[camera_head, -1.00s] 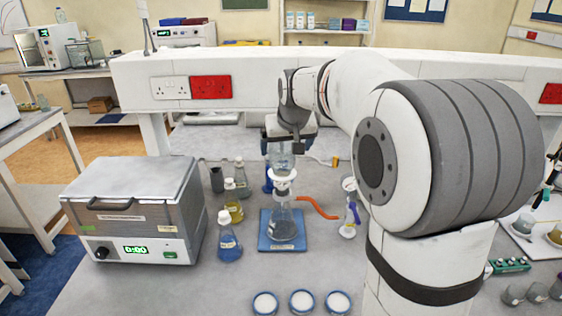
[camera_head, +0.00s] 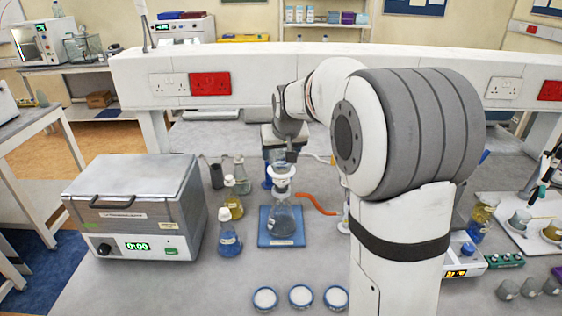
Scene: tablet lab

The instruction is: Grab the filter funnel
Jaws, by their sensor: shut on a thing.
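The filter funnel (camera_head: 281,172) is a clear glass cup with a white lower part. It is upright on the neck of a conical glass flask (camera_head: 283,222), which stands on a blue square base (camera_head: 266,240). My gripper (camera_head: 282,154) comes from behind and above and is shut on the upper glass part of the funnel. The fingers are small in this view and partly hide the glass rim. I cannot tell whether the funnel is lifted off the flask.
An orange hose (camera_head: 318,206) runs right from the flask. A metal water bath (camera_head: 140,205) is further left. Three white dishes (camera_head: 301,296) lie in front.

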